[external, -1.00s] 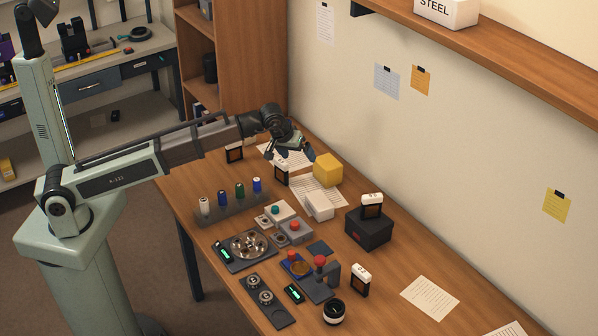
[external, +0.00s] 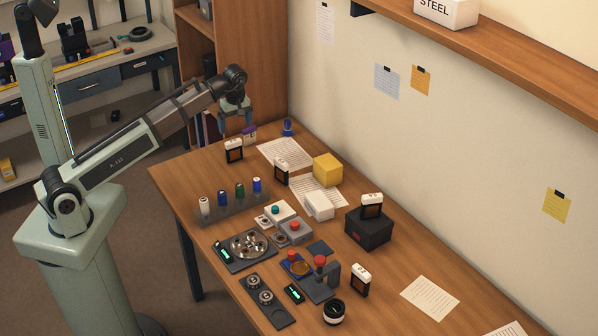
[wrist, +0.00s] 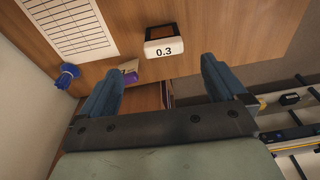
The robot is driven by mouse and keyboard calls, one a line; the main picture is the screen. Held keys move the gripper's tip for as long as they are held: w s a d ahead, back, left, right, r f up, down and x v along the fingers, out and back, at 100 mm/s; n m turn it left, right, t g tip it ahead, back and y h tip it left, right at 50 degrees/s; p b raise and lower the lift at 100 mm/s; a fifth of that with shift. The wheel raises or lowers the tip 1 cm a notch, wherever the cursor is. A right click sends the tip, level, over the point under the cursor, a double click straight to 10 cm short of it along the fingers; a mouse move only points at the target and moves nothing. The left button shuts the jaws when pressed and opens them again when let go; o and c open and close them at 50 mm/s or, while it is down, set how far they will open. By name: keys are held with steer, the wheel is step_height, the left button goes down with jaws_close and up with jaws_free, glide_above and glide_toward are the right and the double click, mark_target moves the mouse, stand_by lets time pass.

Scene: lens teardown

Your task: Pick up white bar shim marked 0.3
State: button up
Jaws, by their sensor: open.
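The white bar shim marked 0.3 (wrist: 164,48) shows in the wrist view, with a dark-framed brown square behind it. In the external view what seems to be the same shim (external: 233,144) stands at the far left corner of the table; its mark is too small to read there. My gripper (external: 236,130) hangs just above and behind it, fingers pointing down. In the wrist view my gripper (wrist: 163,82) is open and empty, and the shim lies ahead of the gap between the fingers, not between them.
A purple item (external: 249,131) is close by the gripper, and a blue item (external: 287,128) stands near the wall. Similar white-topped pieces (external: 281,165) stand elsewhere. A yellow cube (external: 327,169) and a printed sheet (external: 285,153) lie to the right.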

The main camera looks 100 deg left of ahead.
mark_target(233, 141)
steer(key=f, duration=0.6)
steer(key=shift+s+a+f, duration=0.1)
steer(key=shift+s+a, duration=0.25)
steer(key=shift+s+a+f, duration=0.1)
steer(key=shift+s+f, duration=0.2)
steer(key=shift+f, duration=0.35)
steer(key=shift+s+a+f, duration=0.15)
steer(key=shift+s+f, duration=0.05)
steer(key=shift+f, duration=0.75)
steer(key=shift+s+a+f, duration=0.1)
steer(key=shift+s+f, duration=0.05)
steer(key=shift+f, duration=0.75)
steer(key=c, duration=1.1)
